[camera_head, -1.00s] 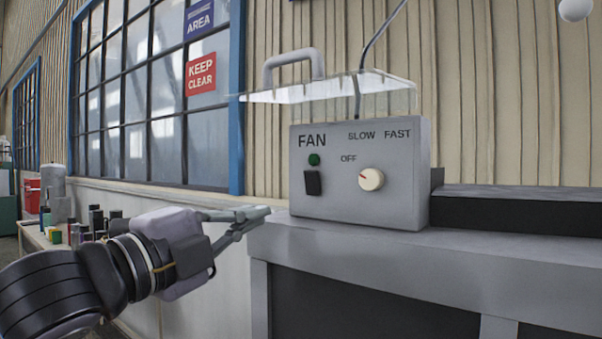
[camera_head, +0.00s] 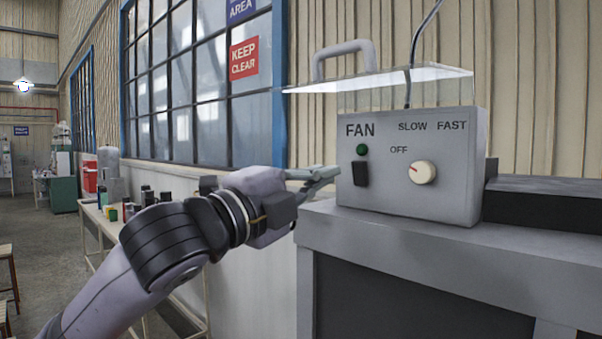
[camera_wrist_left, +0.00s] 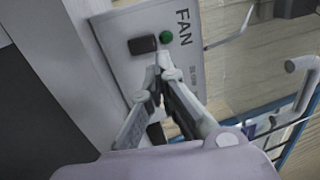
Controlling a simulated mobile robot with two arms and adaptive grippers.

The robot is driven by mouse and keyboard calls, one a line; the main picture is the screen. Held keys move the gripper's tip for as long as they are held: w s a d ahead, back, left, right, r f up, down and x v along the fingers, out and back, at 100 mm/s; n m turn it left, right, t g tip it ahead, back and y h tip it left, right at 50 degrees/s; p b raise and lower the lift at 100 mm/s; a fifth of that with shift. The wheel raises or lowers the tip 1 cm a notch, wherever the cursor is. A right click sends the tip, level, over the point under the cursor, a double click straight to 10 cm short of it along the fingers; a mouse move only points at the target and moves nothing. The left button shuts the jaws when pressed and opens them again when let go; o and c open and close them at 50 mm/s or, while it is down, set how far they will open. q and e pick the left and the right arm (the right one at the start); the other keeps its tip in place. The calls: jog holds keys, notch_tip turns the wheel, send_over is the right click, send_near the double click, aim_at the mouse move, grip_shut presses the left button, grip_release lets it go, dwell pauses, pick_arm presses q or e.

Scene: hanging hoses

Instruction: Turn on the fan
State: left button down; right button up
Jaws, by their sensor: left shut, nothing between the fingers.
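The grey fan control box (camera_head: 440,200) stands on a grey cabinet, with the label FAN on its front. It has a green round light or button (camera_head: 362,150), a black rocker switch (camera_head: 361,174) below that, and a cream knob (camera_head: 422,172) whose red mark points toward OFF. A clear cover (camera_head: 390,80) with a grey handle is raised above the box. My left gripper (camera_head: 335,174) is shut and empty, its tips just left of the black switch. In the left wrist view its fingertips (camera_wrist_left: 160,66) are close to the switch (camera_wrist_left: 142,45); contact cannot be told. My right gripper is not in view.
The cabinet top (camera_head: 400,234) carries the box near its left end, with a dark raised block (camera_head: 550,203) at right. A bench (camera_head: 120,222) with several small items stands along the wall at left. The floor at far left is open.

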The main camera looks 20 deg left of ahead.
aim_at(365, 154)
pick_arm(q)
jog(key=p+x, duration=0.2)
jog(key=x, duration=0.5)
jog(key=shift+r+p, duration=0.1)
jog(key=shift+p, duration=0.25)
jog(key=shift+w+d, duration=0.15)
jog(key=shift+w, duration=0.25)
jog(key=shift+w+d+r+p, duration=0.15)
jog(key=shift+w+r+p, duration=0.25)
jog(key=shift+p, duration=0.45)
jog(key=shift+f, duration=0.25)
